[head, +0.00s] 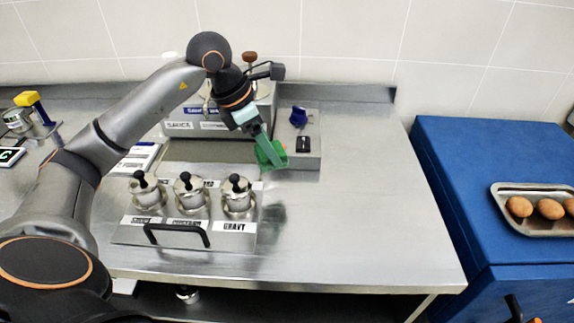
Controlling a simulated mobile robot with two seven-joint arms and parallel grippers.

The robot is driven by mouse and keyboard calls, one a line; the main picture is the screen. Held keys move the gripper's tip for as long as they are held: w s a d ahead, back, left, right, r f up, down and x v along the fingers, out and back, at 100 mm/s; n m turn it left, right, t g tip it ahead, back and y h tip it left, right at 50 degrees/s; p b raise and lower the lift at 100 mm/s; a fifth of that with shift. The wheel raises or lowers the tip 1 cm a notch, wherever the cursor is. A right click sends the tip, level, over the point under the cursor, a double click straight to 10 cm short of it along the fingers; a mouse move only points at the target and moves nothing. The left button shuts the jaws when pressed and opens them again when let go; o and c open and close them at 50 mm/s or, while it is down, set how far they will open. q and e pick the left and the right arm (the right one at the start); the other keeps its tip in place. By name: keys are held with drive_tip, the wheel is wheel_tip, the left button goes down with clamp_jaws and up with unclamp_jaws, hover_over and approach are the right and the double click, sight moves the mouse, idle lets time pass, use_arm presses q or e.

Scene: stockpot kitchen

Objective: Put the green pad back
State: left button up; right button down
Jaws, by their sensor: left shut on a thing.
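The green pad (278,158) is at the fingertips of my left gripper (268,143), in the middle of the head view. The gripper points down and is shut on the pad. The pad is close to the front left of a grey holder plate (312,160) that carries a blue knob (298,116) and a small black item (303,144). I cannot tell whether the pad touches the plate or the counter. The fingers hide part of the pad. My right gripper is not in view.
A rack with several lidded steel pots (238,197) and a black handle stands in front on the steel counter (360,210). A labelled sauce unit (180,125) stands behind. The counter's right side is clear. A blue cabinet (470,170) bears a tray (545,229) of brown round items.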

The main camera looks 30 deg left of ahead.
sight(285, 159)
use_arm(q)
drive_tip(key=x, duration=0.3)
drive_tip(key=w+d+x, duration=0.1)
drive_tip(key=x, duration=0.1)
drive_tip(key=shift+w+d+f, duration=0.1)
drive_tip(key=shift+f, duration=0.8)
drive_tip(key=shift+w+d+f, duration=0.1)
drive_tip(key=shift+f, duration=0.8)
drive_tip(key=shift+f, duration=0.15)
drive_tip(key=o, duration=0.9)
drive_tip(key=shift+a+r, duration=0.1)
drive_tip(key=shift+r, duration=0.25)
drive_tip(key=v, duration=1.1)
drive_tip(key=shift+s+r+p, duration=0.1)
drive_tip(key=shift+r+p, duration=0.25)
drive_tip(key=shift+p, duration=0.05)
